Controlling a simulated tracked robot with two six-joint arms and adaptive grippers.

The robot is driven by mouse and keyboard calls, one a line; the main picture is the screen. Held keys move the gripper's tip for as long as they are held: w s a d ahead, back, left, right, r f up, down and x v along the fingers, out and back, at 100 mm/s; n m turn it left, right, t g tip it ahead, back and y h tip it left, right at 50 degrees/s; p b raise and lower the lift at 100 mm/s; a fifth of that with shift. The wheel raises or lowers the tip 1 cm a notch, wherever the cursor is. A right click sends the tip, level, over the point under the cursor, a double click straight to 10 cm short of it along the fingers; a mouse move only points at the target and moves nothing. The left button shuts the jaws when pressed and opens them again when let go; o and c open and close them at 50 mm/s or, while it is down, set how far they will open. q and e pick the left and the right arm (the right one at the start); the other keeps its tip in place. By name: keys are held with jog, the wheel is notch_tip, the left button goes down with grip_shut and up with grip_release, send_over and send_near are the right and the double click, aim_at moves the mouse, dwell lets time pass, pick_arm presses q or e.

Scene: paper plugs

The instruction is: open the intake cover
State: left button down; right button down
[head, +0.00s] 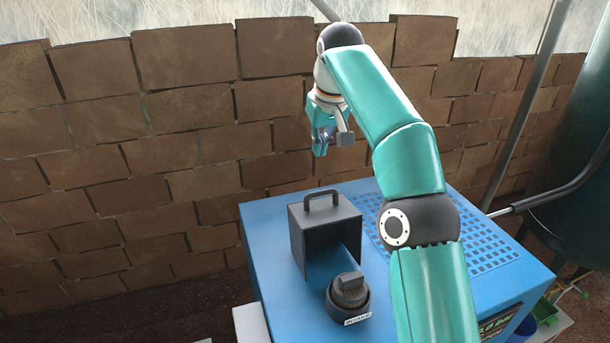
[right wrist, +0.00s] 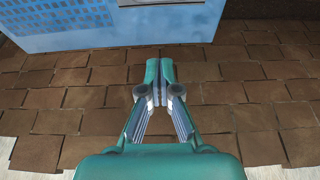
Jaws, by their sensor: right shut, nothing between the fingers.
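My right gripper (head: 321,146) is high above the back of the machine, in front of the brick wall, well apart from the cap. In the right wrist view its fingers (right wrist: 160,72) are together and empty. My left gripper is not in view.
A dark grey box with a top handle (head: 311,238) stands just behind the cap, its side facing the cap open. The blue machine (head: 272,290) has a perforated grid at right. A metal pole and dark green tank (head: 575,220) stand at right.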

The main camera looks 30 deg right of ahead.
jog(key=b, duration=0.2)
send_over(318, 202)
jog(key=x, duration=0.3)
jog(key=s+x, duration=0.1)
jog(key=x, duration=0.2)
jog(key=s+x, duration=0.1)
jog(key=x, duration=0.2)
jog(key=shift+a+f, duration=0.3)
jog(key=shift+s+a+f, duration=0.1)
jog(key=shift+s, duration=0.3)
